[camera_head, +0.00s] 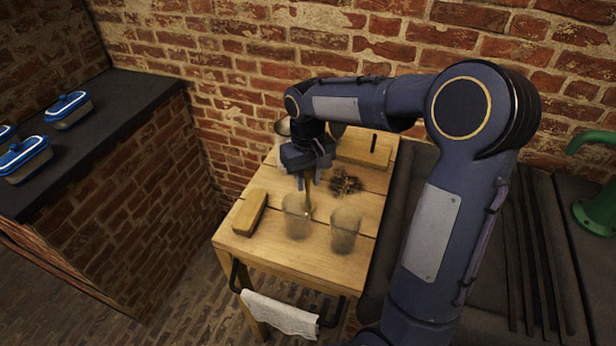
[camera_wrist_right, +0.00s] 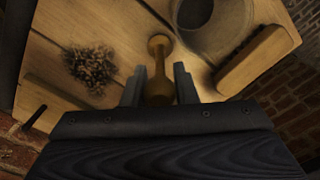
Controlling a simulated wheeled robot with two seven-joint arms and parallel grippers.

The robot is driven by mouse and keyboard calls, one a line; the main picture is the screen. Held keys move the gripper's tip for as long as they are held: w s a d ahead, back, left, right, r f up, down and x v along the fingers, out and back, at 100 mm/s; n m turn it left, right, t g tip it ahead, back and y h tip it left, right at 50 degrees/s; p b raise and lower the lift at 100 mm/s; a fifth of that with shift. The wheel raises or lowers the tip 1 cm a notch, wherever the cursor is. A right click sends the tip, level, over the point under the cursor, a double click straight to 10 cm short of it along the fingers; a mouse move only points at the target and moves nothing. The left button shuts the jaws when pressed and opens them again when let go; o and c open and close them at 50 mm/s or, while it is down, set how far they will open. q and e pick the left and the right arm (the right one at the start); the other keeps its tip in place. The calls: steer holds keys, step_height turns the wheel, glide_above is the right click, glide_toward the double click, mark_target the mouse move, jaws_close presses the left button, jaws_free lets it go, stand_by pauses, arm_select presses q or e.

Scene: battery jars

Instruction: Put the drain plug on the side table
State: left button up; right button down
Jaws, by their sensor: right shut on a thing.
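My right gripper (camera_head: 308,180) is over the wooden table (camera_head: 282,262), pointing down, shut on a slim turned wooden piece with a rounded end (camera_wrist_right: 160,43). In the right wrist view it stands between the two fingers (camera_wrist_right: 158,88). In the head view its lower part (camera_head: 307,205) reaches down by the left glass jar (camera_head: 296,228); I cannot tell whether it is inside or behind the jar. I see nothing I can surely name as a drain plug, unless it is this held piece. My left gripper is not in view.
A second glass jar (camera_head: 345,232), a wooden brush (camera_head: 249,213), a dark crumbly pile (camera_head: 345,183) and a wooden block (camera_head: 364,152) are on the table. A towel (camera_head: 280,314) hangs in front. A green tap (camera_head: 598,205) is at right, lidded boxes (camera_head: 69,108) at left.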

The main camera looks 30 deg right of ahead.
steer(key=shift+f, duration=0.1)
steer(key=c, duration=1.1)
jaws_free()
steer(key=shift+c, duration=0.2)
step_height(320, 180, up, 12)
steer(key=shift+r+p, duration=0.1)
steer(key=shift+p, duration=0.2)
steer(key=s+a+f+t+y, duration=0.2)
steer(key=s+a+f, duration=0.1)
steer(key=s, duration=0.8)
steer(key=s+a+f+m+t+y, duration=0.1)
steer(key=s+a+f+t, duration=0.2)
steer(key=s, duration=0.8)
steer(key=shift+a+f+t+y, duration=0.3)
steer(key=shift+a+y, duration=0.05)
steer(key=shift+y, duration=0.05)
